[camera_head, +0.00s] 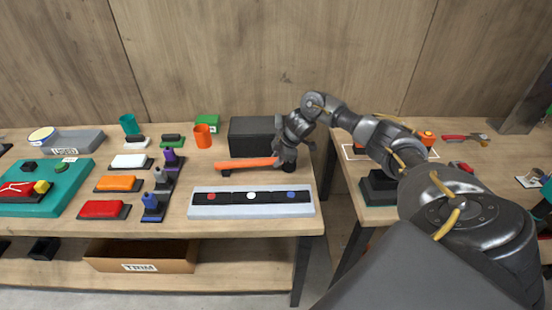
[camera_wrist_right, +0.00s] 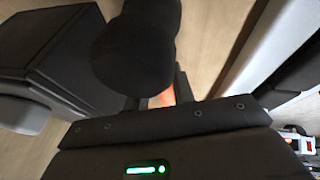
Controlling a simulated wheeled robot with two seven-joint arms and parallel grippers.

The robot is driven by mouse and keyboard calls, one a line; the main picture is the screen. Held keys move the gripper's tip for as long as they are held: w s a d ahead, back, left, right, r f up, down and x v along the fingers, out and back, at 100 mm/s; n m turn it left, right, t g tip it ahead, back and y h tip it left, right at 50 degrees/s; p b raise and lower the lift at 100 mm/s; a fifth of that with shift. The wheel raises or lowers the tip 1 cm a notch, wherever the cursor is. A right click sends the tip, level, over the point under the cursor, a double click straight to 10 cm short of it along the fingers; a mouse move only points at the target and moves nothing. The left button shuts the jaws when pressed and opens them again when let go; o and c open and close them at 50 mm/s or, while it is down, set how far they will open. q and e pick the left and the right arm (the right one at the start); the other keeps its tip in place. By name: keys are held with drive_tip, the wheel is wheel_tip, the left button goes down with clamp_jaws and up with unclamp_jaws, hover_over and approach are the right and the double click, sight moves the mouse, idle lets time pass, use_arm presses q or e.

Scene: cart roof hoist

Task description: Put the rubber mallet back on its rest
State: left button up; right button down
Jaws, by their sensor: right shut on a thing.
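The rubber mallet has an orange handle (camera_head: 245,163) that points left over the middle table. A dark, rounded shape at the handle's right end, by the gripper, looks like its head (camera_head: 298,168). My right gripper (camera_head: 284,158) is shut on the handle close to the head. In the right wrist view the black head (camera_wrist_right: 140,52) is large, and a bit of orange handle (camera_wrist_right: 165,98) shows between the fingers. I cannot make out the rest clearly, nor whether the mallet touches anything below. My left gripper is not in view.
A black box (camera_head: 252,125) stands just behind the mallet. A pale tray (camera_head: 200,213) with a black strip and coloured dots lies in front. An orange cup (camera_head: 202,136) and several coloured blocks are to the left. A gap separates this table from the right one (camera_head: 350,185).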

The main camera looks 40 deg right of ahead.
drive_tip(key=shift+s+d+f, duration=0.15)
drive_tip(key=shift+s+f, duration=0.3)
drive_tip(key=shift+f, duration=0.3)
drive_tip(key=c, duration=1.6)
unclamp_jaws()
drive_tip(key=o, duration=0.5)
drive_tip(key=shift+d, duration=0.2)
drive_tip(key=shift+a, duration=0.1)
drive_tip(key=shift+r, duration=0.5)
drive_tip(key=v, duration=1)
drive_tip(key=shift+b, duration=0.35)
